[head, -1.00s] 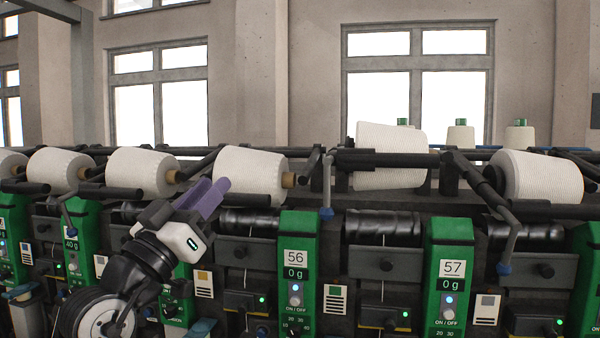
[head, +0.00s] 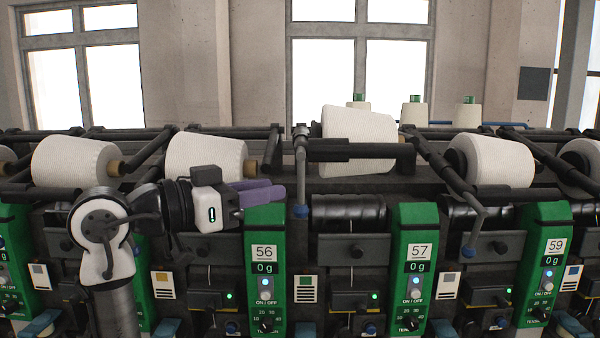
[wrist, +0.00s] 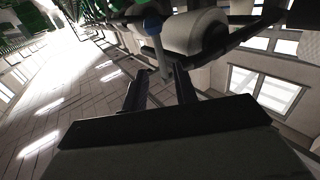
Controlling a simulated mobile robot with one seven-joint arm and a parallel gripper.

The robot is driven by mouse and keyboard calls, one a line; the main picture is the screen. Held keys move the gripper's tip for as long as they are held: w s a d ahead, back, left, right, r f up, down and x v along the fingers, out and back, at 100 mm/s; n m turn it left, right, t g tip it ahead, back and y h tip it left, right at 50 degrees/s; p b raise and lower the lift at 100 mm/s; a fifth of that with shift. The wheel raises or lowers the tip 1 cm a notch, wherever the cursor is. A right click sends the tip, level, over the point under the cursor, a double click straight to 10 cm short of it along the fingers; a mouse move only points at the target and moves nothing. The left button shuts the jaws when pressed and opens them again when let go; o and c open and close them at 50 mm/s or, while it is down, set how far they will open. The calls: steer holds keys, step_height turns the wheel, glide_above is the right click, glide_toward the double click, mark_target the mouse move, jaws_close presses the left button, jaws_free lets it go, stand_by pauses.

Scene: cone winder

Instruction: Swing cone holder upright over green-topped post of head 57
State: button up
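The white cone (head: 345,140) left of and above the green panel of head 57 (head: 417,240) lies on its side, higher than its neighbours. Its black holder bar (head: 350,151) runs across the front. A grey lever (head: 300,170) with a blue knob (head: 301,211) hangs down at the bar's left end. Green tops (head: 414,98) show behind the rail; I cannot tell which belongs to head 57. My gripper (head: 277,190), with purple fingers, is open and empty, left of the lever and apart from it. In the wrist view the knob (wrist: 152,26) appears beyond the parted fingers.
Other white cones (head: 490,160) lie along the machine on both sides, with black arms between them. Another lever with a blue knob (head: 468,251) hangs right of panel 57. Panel 56 (head: 264,250) stands below my gripper. Open space lies in front of the machine.

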mark_target(298, 184)
steer(key=p+x, duration=0.2)
steer(key=x, duration=0.5)
steer(key=shift+w+d, duration=0.15)
jaws_close()
